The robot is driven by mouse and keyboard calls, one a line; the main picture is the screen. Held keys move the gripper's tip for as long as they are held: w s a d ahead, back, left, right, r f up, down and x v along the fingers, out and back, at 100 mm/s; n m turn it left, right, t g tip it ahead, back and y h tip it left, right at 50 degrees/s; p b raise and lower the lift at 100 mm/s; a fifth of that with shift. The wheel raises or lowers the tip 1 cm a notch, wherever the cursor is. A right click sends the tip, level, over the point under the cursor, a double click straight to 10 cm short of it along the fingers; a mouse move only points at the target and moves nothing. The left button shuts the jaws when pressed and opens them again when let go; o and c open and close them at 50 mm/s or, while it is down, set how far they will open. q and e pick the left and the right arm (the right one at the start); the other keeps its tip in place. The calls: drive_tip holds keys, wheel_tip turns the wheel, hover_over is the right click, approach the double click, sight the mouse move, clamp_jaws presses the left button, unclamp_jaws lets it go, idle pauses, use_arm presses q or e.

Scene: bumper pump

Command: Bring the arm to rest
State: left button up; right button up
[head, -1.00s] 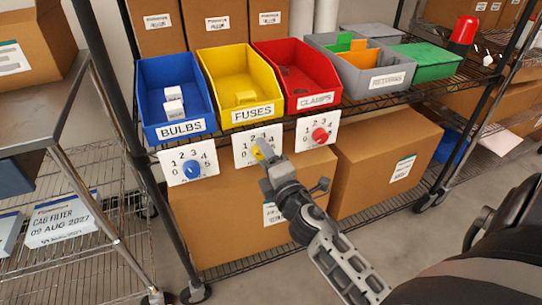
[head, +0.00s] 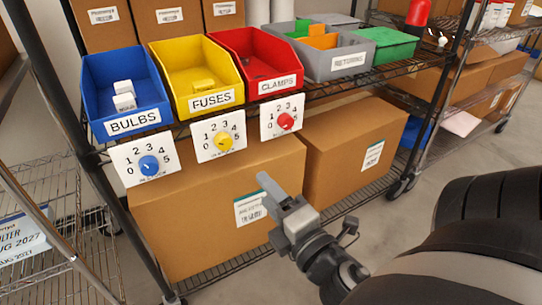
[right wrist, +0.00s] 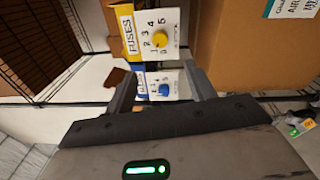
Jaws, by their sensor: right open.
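My right gripper (head: 268,190) is in the head view, in front of the large cardboard box below the dials. Its jaws are open and empty, and it touches nothing that I can see. In the right wrist view its two fingers (right wrist: 162,88) stand apart, with the yellow dial (right wrist: 159,39) and the blue dial (right wrist: 164,90) beyond them. My left gripper is not in view.
Blue (head: 126,92), yellow (head: 198,75) and red (head: 256,62) bins stand on the wire shelf above dial cards. The red dial (head: 286,121) is at the right. Cardboard boxes (head: 200,215) fill the lower shelf. Shelf posts (head: 105,190) stand at the sides.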

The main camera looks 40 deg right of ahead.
idle(0.6)
drive_tip(key=s+a+f+m+g+y, duration=0.1)
drive_tip(key=a+f+m+g+y, duration=0.8)
drive_tip(key=a+f+m, duration=0.7)
use_arm(q)
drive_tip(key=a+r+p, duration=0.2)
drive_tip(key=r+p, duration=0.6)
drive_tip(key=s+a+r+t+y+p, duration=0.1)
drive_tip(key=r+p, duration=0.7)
drive_tip(key=p, duration=0.1)
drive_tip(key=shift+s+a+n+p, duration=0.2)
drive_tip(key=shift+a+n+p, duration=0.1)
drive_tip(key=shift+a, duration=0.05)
use_arm(e)
wheel_tip(320, 180, up, 15)
drive_tip(key=s+d+t+h, duration=0.1)
drive_tip(key=d, duration=0.1)
drive_tip(key=shift+s+d+r+n+t+h, duration=0.2)
drive_tip(key=shift+s+n+t+h, duration=0.1)
drive_tip(key=shift+t+h, duration=0.1)
